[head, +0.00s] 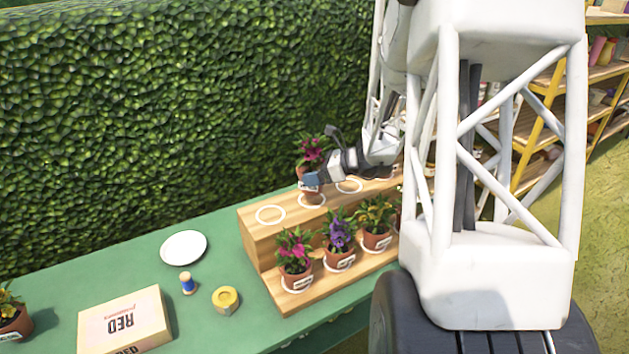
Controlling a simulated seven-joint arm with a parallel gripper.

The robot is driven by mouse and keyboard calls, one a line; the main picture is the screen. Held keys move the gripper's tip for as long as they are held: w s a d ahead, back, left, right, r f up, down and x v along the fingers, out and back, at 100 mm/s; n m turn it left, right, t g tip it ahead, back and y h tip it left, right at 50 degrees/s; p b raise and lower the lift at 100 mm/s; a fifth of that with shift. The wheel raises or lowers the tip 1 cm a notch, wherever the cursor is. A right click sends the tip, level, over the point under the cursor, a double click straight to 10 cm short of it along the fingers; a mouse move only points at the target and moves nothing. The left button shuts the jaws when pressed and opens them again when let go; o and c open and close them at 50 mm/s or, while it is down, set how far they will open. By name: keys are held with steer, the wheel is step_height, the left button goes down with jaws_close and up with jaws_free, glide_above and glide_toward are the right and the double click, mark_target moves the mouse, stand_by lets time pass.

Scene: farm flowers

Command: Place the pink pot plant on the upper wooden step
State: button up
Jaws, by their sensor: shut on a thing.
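A wooden stand with two steps stands on the green table. Its upper step (256,232) bears white rings, and my gripper (311,179) is over it. My gripper is shut on a pot plant with deep pink flowers (312,152). The held pot is upright, at or just above one of the rings; I cannot tell whether it touches the wood. Another pink pot plant (295,252) stands on the lower step at its left end. Beside it are a purple pot plant (339,232) and a yellow-orange pot plant (376,218). My arm hides the stand's right end.
On the green table (135,262) are a white plate (184,248), a blue spool (188,283), a yellow round item (226,299) and a box marked RED (125,320). Another pot plant (12,314) is at the left edge. A hedge (170,110) rises behind.

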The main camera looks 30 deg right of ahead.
stand_by(0.3)
steer(key=shift+f, duration=1.75)
steer(key=shift+f, duration=0.15)
steer(key=o, duration=0.9)
steer(key=shift+r, duration=0.2)
steer(key=shift+v, duration=5.95)
